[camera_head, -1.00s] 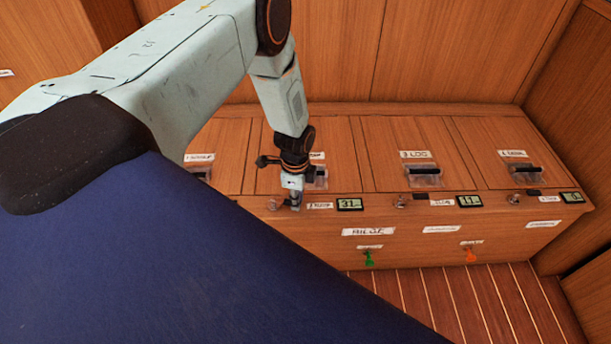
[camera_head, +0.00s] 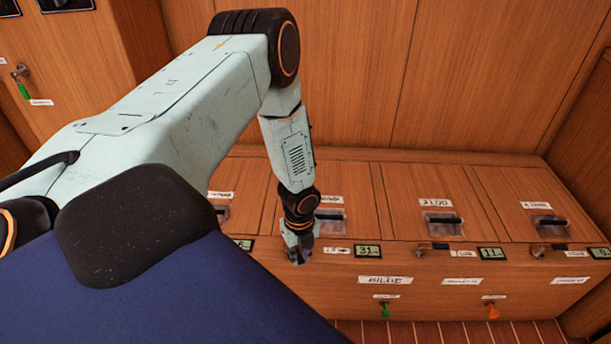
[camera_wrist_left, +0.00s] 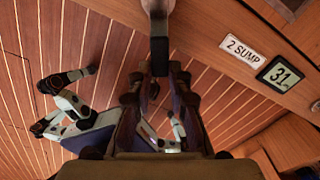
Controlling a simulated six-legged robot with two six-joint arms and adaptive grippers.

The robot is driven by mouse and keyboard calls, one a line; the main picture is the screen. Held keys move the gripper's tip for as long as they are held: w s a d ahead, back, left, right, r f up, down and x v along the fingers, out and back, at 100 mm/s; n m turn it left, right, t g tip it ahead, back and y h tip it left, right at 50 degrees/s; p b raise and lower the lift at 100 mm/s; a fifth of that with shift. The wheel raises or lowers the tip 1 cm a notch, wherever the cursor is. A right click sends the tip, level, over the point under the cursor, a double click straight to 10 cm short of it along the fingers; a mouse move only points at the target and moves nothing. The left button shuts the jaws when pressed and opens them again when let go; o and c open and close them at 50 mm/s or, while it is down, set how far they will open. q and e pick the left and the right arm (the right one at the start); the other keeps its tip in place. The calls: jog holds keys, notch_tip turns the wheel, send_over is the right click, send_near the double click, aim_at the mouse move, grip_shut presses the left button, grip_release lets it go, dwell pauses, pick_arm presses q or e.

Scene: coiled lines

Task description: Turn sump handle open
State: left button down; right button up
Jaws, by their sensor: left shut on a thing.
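In the head view my left gripper (camera_head: 299,258) is at the front edge of the locker top, just left of the sump label (camera_head: 337,250), and hides the handle there. The label reads "2 SUMP" in the wrist view (camera_wrist_left: 243,50). The display (camera_head: 367,251) beside it reads 31. My right gripper is in neither view.
Similar handles sit to the right, by the log display (camera_head: 491,254) and farther along (camera_head: 540,250). A green key (camera_head: 385,309) and an orange key (camera_head: 493,310) project from the front panel below. Recessed lid pulls (camera_head: 441,224) line the locker top.

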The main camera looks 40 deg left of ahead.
pick_arm(q)
jog(key=shift+s+a+m+p, duration=0.15)
jog(key=shift+s+a+m, duration=0.25)
jog(key=shift+m, duration=0.55)
jog(key=shift+s+a+m+p, duration=0.25)
jog(key=shift+s+m, duration=0.2)
jog(key=shift+m, duration=0.45)
jog(key=shift+s+a+m+p, duration=0.1)
jog(key=shift+s+a+m, duration=0.35)
jog(key=shift+m, duration=0.5)
jog(key=c, duration=1.3)
grip_release()
jog(key=shift+o, duration=0.4)
notch_tip(320, 180, up, 12)
jog(key=shift+d, duration=0.1)
